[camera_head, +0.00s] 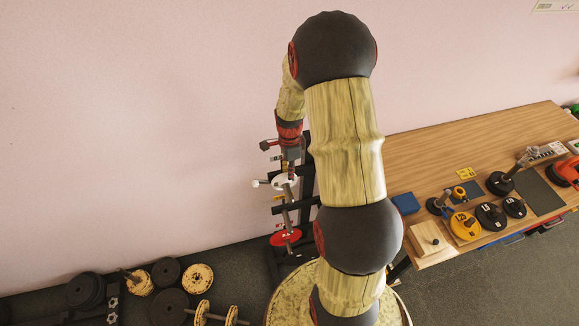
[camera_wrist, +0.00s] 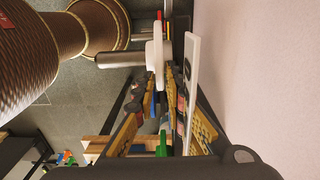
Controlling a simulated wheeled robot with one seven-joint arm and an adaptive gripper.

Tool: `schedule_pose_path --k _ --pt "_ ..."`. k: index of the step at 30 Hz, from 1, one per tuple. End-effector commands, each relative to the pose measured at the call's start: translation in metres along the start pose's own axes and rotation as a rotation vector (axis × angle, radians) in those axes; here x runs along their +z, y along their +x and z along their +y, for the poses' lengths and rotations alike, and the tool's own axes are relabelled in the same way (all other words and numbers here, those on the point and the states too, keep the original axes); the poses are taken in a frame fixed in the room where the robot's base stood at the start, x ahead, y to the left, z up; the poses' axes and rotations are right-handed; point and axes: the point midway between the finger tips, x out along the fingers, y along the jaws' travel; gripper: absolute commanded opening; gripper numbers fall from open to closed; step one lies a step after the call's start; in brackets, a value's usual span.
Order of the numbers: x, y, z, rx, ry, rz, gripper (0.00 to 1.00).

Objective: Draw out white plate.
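The white plate (camera_head: 285,182) is a small disc on the dark rack, just below my gripper (camera_head: 290,155) in the head view. In the wrist view the white plate (camera_wrist: 156,52) shows nearly edge-on, against the end of a grey metal bar. My gripper (camera_wrist: 168,90) has its two yellow-and-dark fingers spread, with a gap between them. The plate is just beyond the fingertips, nearer the left finger. I see nothing held. Whether a fingertip touches the plate is unclear.
A red plate (camera_head: 286,238) sits lower on the rack. A pink wall stands close behind. Black and yellow weights (camera_head: 166,271) lie on the floor at left. A wooden table (camera_head: 430,155) with small plates and tools stands at right. A white strip (camera_wrist: 192,65) shows beside the right finger.

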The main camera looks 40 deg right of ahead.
Motion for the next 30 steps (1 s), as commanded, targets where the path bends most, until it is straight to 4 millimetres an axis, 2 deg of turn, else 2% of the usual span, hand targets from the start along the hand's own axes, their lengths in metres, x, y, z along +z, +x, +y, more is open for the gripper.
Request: schedule_pose_path --k 7,13,30 --pt "0.0 0.0003 -0.0004 -0.001 0.0 0.0 0.12" --pt "0.0 0.0001 -0.0003 -0.001 0.0 0.0 0.0" --pt "-0.0001 -0.0005 -0.0008 -0.002 0.0 0.0 0.0"
